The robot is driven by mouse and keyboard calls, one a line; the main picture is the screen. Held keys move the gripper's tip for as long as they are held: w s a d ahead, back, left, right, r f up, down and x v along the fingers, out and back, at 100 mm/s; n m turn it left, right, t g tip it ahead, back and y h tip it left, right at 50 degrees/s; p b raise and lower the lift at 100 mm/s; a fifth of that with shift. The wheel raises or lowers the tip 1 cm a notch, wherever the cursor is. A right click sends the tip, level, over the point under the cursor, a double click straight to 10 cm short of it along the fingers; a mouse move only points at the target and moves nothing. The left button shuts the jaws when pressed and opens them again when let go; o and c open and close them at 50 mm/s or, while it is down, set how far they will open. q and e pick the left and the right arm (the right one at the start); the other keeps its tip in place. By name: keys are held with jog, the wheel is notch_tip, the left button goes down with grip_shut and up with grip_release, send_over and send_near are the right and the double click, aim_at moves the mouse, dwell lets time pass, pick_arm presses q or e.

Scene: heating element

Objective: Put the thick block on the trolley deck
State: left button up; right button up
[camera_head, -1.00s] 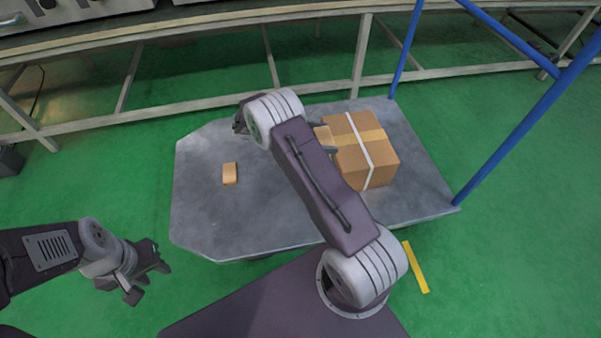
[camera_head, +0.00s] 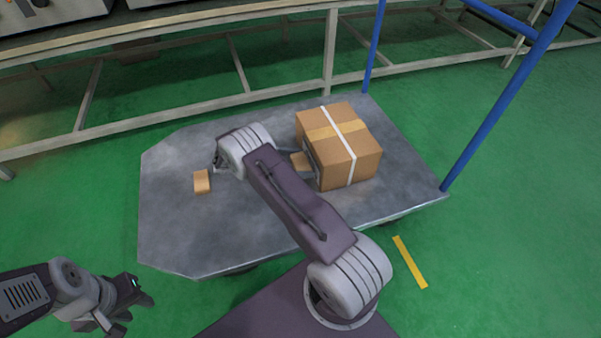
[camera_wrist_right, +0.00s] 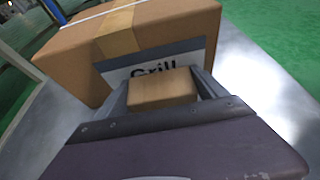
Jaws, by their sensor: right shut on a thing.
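The trolley deck (camera_head: 240,225) is a grey metal platform in front of me. My right gripper (camera_head: 311,165) is over it, shut on a light brown block (camera_head: 300,161) just left of a large cardboard box. In the right wrist view the block (camera_wrist_right: 162,88) sits between both fingers of the right gripper (camera_wrist_right: 165,85), in front of the box's label. I cannot tell whether it touches the deck. Another small brown block (camera_head: 202,182) lies on the deck's left part. My left gripper (camera_head: 132,308) is open and empty over the floor at lower left.
The large cardboard box (camera_head: 348,165), with white strap and tape, stands on the deck's right part; its label (camera_wrist_right: 150,68) reads "Grill". A blue handle frame (camera_head: 500,105) rises at the deck's right end. A long bench (camera_head: 210,105) stands behind. The deck's front left is clear.

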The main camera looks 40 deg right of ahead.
notch_tip(320, 180, down, 4)
jog(key=shift+f+b, duration=0.1)
jog(key=shift+b, duration=0.95)
jog(key=shift+r, duration=0.2)
